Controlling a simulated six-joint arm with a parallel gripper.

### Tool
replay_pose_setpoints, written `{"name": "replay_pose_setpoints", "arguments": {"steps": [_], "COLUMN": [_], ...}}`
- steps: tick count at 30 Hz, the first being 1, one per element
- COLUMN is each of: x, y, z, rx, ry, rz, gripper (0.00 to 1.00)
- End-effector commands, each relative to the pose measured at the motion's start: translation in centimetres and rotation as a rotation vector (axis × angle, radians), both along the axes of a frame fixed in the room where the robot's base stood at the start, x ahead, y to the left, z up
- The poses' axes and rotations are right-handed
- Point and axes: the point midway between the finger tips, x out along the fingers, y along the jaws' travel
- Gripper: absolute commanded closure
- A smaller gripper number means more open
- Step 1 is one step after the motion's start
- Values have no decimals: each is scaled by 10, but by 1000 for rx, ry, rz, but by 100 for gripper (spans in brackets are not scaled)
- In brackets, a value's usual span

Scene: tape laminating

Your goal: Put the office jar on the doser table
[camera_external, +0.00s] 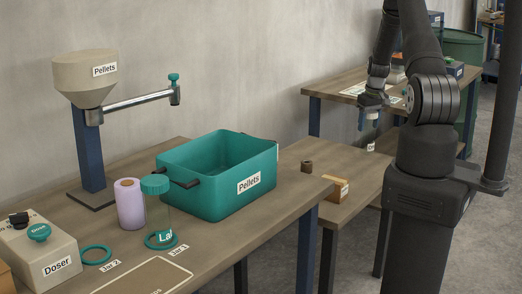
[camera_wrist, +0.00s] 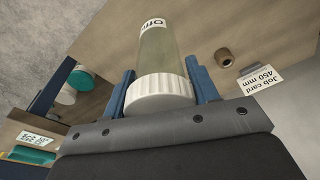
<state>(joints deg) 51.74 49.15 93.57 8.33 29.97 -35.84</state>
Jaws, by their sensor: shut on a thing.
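My gripper (camera_wrist: 160,88) is shut on the office jar (camera_wrist: 163,56), a clear jar with a white ribbed lid and a label whose visible letters read "Offi". The blue fingers sit on both sides of the lid. In the external view my gripper (camera_external: 368,117) is at the right, pointing down, above the gap between the low table and the far table; the jar is mostly hidden there. The doser table (camera_external: 225,238) fills the left of that view. It bears a beige doser (camera_external: 40,250), a teal-lidded jar (camera_external: 157,210) on the ring by the "Jar 1" label, and an empty-looking ring (camera_external: 97,254) by "Jar 2".
A teal pellets bin (camera_external: 225,175), a lilac roll (camera_external: 130,204) and a pellet hopper with a side arm (camera_external: 90,75) stand on the doser table. The lower table (camera_external: 350,165) holds a brown roll (camera_external: 306,166) and a job card block (camera_external: 335,189).

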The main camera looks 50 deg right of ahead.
Motion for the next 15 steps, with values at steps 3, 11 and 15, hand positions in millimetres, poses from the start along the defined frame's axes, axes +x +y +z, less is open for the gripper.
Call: {"name": "replay_pose_setpoints", "arguments": {"steps": [3, 11, 15], "x": [-7, -3, 22], "y": [-3, 0, 17], "z": [4, 7, 17], "rx": [0, 0, 3], "ry": [0, 0, -2], "rz": [0, 4, 18], "gripper": [70, 70, 70]}}
